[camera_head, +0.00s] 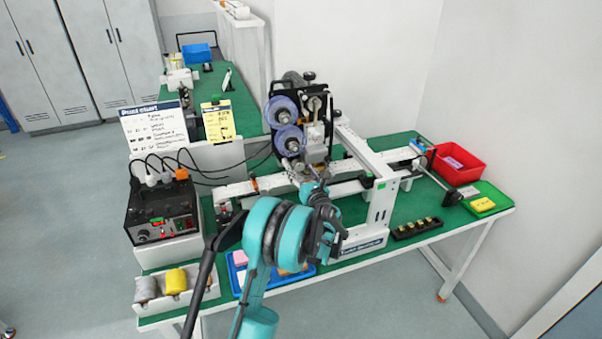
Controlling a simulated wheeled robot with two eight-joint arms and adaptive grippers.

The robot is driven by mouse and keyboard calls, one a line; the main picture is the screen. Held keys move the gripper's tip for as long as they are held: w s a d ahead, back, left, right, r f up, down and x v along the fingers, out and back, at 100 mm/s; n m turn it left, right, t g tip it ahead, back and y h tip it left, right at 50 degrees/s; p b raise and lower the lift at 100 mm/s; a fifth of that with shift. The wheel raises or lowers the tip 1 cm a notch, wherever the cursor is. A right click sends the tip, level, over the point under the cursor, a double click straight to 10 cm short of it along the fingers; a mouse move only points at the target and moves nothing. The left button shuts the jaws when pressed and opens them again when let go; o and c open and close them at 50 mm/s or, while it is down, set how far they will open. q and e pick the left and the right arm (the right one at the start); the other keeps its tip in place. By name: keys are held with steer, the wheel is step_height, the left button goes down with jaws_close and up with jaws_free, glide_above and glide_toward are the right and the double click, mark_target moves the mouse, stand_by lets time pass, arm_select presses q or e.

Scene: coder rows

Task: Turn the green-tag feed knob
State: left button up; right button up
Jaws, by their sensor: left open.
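A small green tag (381,184) shows on the upright of the white coder frame (380,212), right of centre. I cannot make out a knob clearly beside it. The control box (160,212) at the left has a green patch and small controls on its front, too small to tell apart. My left gripper (311,182) is at the end of the teal arm, over the middle of the machine, below the purple rolls and left of the tag. It is open; its fingers are small and partly hidden by my wrist. My right gripper is out of view.
Purple rolls (284,123) are on the coder head. A red bin (458,165) and green tray (485,200) are at the right. A blue tray (236,278) lies partly behind my arm. A white tray of spools (157,303) is front left. Cables run behind the control box.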

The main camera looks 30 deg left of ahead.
arm_select(q)
steer(key=c, duration=1.1)
steer(key=shift+c, duration=0.2)
steer(key=m, duration=0.6)
steer(key=shift+b, duration=0.4)
steer(key=m, duration=0.6)
steer(key=shift+s+r, duration=0.1)
steer(key=shift+r, duration=0.05)
